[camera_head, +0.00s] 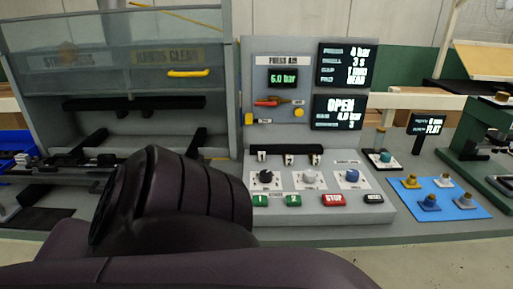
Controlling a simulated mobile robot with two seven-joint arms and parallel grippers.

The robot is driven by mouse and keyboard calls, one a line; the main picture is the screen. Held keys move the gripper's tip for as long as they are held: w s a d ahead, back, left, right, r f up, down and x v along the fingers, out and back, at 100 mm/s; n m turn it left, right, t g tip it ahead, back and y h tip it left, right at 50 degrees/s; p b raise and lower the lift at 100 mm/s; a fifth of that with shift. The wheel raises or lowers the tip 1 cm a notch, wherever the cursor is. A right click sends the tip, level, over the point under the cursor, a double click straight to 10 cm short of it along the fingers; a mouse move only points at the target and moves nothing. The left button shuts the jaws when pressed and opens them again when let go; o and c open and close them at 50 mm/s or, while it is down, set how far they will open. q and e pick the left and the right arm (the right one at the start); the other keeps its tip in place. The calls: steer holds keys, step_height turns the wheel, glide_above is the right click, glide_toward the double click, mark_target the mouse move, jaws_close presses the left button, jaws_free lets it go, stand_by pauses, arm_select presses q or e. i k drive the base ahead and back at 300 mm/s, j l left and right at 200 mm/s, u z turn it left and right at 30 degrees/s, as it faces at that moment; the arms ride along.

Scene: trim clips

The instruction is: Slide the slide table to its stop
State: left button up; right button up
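A dark slide mechanism (75,172) with rails and blocks lies at the left, low in the opening of the grey press frame (232,110). I take it to be the slide table, but its outline is unclear and my dark arm covers the area to its right. Whether it touches a stop cannot be seen. A clear guard with a yellow handle (188,73) is across the upper part of the press. A large link of my arm fills the lower left and middle foreground. Neither gripper is visible.
A control panel (345,212) with knobs and green, red and black buttons stands in the middle. Displays above it read "6.0 bar" and "OPEN". A blue mat (465,208) with several small knobbed pieces lies right. A green fixture (470,140) stands far right.

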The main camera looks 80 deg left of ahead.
mark_target(46, 174)
steer(key=j+u, duration=0.1)
steer(key=u, duration=3.55)
